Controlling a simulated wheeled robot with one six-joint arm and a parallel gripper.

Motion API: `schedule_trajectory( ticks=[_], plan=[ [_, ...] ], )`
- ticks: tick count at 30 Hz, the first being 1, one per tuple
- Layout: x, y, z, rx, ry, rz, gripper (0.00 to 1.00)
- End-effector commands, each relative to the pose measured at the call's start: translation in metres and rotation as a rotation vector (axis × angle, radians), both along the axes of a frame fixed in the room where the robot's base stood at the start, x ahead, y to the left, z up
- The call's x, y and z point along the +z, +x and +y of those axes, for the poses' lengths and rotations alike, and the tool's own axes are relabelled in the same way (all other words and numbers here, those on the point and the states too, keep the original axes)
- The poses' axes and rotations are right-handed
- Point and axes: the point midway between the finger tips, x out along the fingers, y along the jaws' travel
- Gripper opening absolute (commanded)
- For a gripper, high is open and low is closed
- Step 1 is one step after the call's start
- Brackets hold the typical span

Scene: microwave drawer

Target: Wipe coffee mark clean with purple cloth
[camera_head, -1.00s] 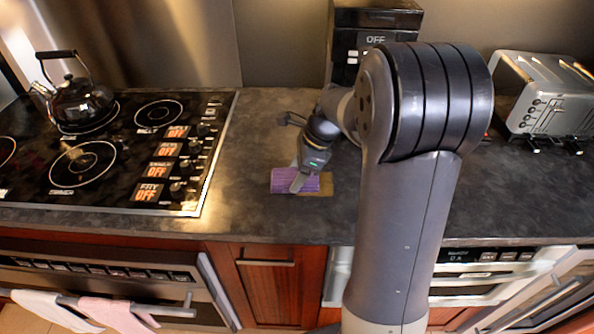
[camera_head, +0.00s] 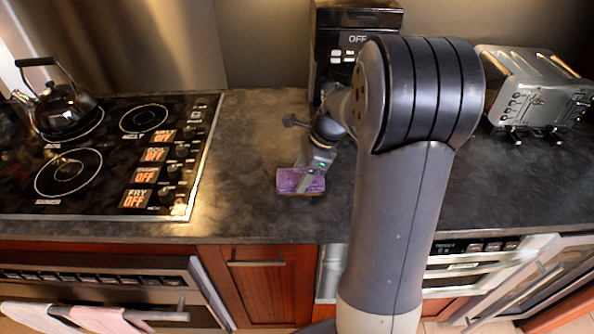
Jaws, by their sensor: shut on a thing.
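The purple cloth (camera_head: 290,181) lies on the dark countertop between the stove and my arm. My gripper (camera_head: 306,184) reaches down onto it from behind and is shut on it. The cloth looks flat against the counter. The brown coffee mark is mostly or wholly hidden under the cloth and gripper; at most a thin brownish edge shows at the cloth's front.
The black stove (camera_head: 100,150) with a kettle (camera_head: 65,108) is at left. A black coffee machine (camera_head: 335,45) stands behind my gripper, and a toaster (camera_head: 535,85) at right. The counter's front edge (camera_head: 270,238) is close in front of the cloth. Bare counter lies left of the cloth.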

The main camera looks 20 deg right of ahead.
Motion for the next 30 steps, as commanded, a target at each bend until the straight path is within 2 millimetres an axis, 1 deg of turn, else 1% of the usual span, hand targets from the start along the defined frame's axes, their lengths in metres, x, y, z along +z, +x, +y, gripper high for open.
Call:
schedule_trajectory(
  ticks=[9,14,21,26,30],
  plan=[
    [-0.001,-0.006,-0.017,-0.001,-0.001,0.002,0.29],
    [-0.001,-0.007,-0.021,-0.001,-0.001,0.002,0.29],
    [0.0,-0.012,-0.036,-0.002,-0.001,0.003,0.29],
    [0.0,-0.013,-0.039,-0.001,-0.001,0.002,0.29],
    [0.0,-0.015,-0.047,-0.003,-0.001,0.001,0.29]
  ],
)
